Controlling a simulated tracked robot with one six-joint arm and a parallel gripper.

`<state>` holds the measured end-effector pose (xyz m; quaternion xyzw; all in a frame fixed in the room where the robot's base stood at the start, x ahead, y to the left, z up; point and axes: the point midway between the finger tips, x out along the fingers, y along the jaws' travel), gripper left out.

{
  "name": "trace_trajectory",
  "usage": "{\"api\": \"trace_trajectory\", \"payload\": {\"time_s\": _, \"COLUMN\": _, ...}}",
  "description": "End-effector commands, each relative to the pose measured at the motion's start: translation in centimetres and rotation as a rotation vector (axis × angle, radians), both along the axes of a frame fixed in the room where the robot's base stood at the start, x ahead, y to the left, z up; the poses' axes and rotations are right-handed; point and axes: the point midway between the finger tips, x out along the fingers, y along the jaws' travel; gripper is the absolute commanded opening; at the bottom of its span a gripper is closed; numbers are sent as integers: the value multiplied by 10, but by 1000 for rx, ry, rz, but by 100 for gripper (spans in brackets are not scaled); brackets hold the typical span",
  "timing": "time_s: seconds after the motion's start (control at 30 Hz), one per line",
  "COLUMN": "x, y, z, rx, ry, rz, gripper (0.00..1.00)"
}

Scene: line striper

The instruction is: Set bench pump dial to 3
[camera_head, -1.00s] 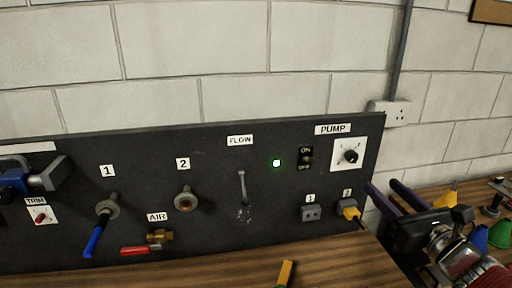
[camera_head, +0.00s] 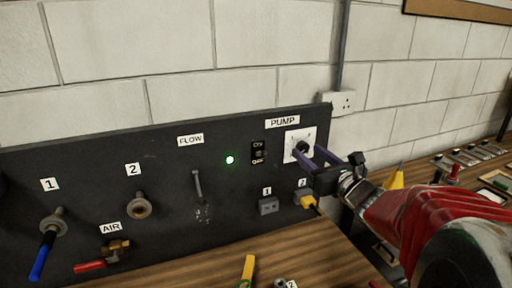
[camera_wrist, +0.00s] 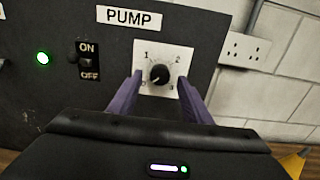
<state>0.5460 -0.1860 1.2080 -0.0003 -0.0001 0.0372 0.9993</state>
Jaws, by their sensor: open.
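The pump dial is a black knob (camera_wrist: 159,74) on a white plate (camera_wrist: 178,57) under the PUMP label, marked 0, 1, 2 and 3. A small light mark on the knob seems to face the lower left, toward 0. In the head view the dial plate (camera_head: 300,134) is at the panel's right end, its knob partly behind my fingers. My gripper (camera_wrist: 160,76) is open, its purple fingers on either side of the knob in the wrist view. In the head view my gripper (camera_head: 307,152) reaches the dial from the right. I cannot tell whether the fingers touch anything.
Left of the dial are the ON/OFF switch (camera_wrist: 88,60) and a lit green lamp (camera_wrist: 43,58). Below are a grey socket (camera_head: 268,206) and a yellow plug (camera_head: 305,199). A wall outlet (camera_wrist: 246,50) is to the right. A yellow-handled tool (camera_head: 247,269) lies on the bench.

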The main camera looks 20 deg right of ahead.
Motion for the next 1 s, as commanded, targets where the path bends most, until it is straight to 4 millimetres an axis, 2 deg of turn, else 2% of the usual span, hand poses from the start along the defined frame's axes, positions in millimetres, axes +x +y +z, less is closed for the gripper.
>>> {"api": "trace_trajectory", "payload": {"time_s": 0.17, "x": 11, "y": 2, "z": 0, "rx": 1, "ry": 0, "rz": 2, "gripper": 45}}
{"api": "trace_trajectory", "payload": {"time_s": 0.47, "x": 12, "y": 2, "z": 0, "rx": 1, "ry": 0, "rz": 1, "gripper": 44}}
{"api": "trace_trajectory", "payload": {"time_s": 1.0, "x": 12, "y": 2, "z": 0, "rx": 1, "ry": 0, "rz": 2, "gripper": 6}}
